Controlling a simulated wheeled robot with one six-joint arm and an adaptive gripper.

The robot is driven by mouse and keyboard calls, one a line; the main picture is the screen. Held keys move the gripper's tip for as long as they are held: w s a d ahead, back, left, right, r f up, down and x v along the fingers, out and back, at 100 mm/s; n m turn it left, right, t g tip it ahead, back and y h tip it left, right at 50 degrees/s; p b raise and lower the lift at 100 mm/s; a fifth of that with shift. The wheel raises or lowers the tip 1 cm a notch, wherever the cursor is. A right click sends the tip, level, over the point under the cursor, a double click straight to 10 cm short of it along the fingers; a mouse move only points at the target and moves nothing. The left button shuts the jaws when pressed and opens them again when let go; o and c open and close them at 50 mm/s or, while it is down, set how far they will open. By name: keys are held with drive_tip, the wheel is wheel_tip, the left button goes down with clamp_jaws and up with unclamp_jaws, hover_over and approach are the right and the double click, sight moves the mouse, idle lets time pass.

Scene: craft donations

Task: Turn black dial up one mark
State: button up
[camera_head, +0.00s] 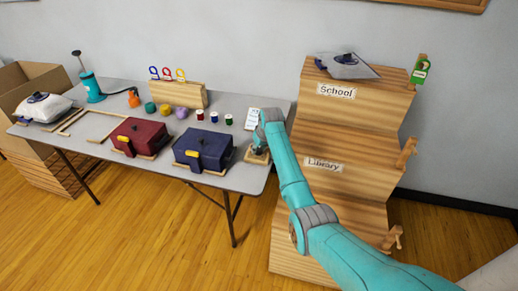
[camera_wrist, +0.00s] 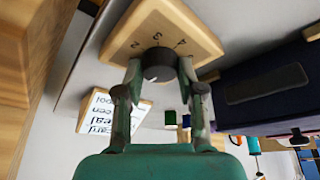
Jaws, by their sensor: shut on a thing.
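The black dial (camera_wrist: 158,62) sits on a square wooden board with figures around it in the wrist view; a 2 and a 3 are readable. A small pale line shows on the dial, but I cannot tell which mark it points to. My gripper (camera_wrist: 160,68) has one finger on each side of the dial and is shut on it. In the head view, my gripper (camera_head: 259,149) is over the wooden dial board (camera_head: 250,158) at the table's right end and hides most of the dial.
A dark blue box (camera_head: 203,148) stands just left of the dial board, with a maroon box (camera_head: 140,135) beyond it. Thread spools (camera_head: 229,120) and a printed card (camera_head: 252,119) are behind. A stepped wooden shelf (camera_head: 335,135) stands close on the right.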

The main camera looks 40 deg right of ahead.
drive_tip(key=m+h, duration=0.1)
drive_tip(key=m, duration=0.3)
drive_tip(key=shift+a+g, duration=0.15)
drive_tip(key=shift+g, duration=0.15)
drive_tip(key=shift+m+g+h, duration=0.5)
drive_tip(key=shift+m+h, duration=0.4)
drive_tip(key=shift+m, duration=1.4)
drive_tip(key=o, duration=1.1)
drive_tip(key=shift+o, duration=0.2)
drive_tip(key=shift+r, duration=0.1)
drive_tip(key=v, duration=1.1)
drive_tip(key=shift+a+r, duration=0.2)
drive_tip(key=shift+r, duration=0.1)
